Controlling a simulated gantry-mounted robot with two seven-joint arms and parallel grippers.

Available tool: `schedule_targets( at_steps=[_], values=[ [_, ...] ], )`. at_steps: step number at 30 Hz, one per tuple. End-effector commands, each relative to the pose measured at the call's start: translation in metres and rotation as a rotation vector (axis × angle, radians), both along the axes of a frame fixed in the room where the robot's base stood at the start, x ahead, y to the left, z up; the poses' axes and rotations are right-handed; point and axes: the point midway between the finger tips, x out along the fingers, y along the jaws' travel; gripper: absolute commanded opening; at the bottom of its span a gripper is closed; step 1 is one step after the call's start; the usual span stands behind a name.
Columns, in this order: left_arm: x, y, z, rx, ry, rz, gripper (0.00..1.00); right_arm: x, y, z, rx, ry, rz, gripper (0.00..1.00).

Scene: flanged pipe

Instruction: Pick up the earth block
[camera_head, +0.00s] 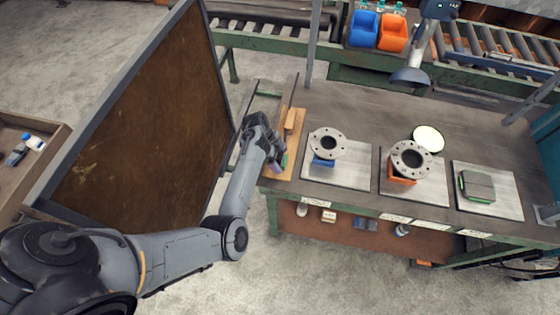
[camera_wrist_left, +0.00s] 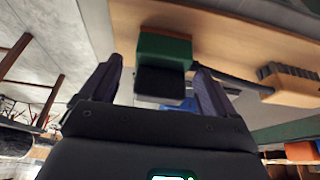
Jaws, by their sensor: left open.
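The earth block, a small green block (camera_wrist_left: 163,48) with a dark front part, sits on the wooden board in the left wrist view, between and just beyond the fingertips. In the head view only a bit of its green (camera_head: 284,161) shows beside the fingers. My left gripper (camera_head: 276,162) is at the board on the table's left end. Its two fingers are spread either side of the block in the left wrist view (camera_wrist_left: 155,66), with nothing held. Whether a finger touches the block I cannot tell. My right gripper is not in view.
The wooden board (camera_head: 298,150) also carries a brush-like tool (camera_wrist_left: 290,84) with a wooden handle. To its right, metal plates hold a flange on a blue stand (camera_head: 323,162), a flange on an orange stand (camera_head: 402,180) and a grey-green block (camera_head: 478,187). A brown panel (camera_head: 150,120) stands left.

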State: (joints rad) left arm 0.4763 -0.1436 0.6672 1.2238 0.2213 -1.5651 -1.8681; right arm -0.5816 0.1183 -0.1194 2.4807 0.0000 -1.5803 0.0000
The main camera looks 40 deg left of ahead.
Motion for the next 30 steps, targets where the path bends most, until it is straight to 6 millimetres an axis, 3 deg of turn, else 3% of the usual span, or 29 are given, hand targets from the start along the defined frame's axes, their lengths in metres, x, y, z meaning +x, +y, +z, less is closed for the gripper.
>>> schedule_targets(
  at_steps=[4, 12, 23, 30],
  values=[
    [0.0018, -0.0036, -0.0099, 0.0, 0.0, 0.001, 0.89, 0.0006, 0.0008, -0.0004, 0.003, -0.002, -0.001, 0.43],
    [0.0019, -0.0039, -0.0112, 0.0, 0.0, 0.001, 0.88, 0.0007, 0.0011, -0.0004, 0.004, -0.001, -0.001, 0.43],
    [0.0017, -0.0039, -0.0111, 0.0, 0.0, 0.001, 0.34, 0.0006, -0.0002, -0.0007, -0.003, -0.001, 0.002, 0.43],
    [0.0026, -0.0034, -0.0089, 0.001, -0.002, 0.001, 0.34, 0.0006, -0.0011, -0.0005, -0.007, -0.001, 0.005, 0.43]
  ],
)
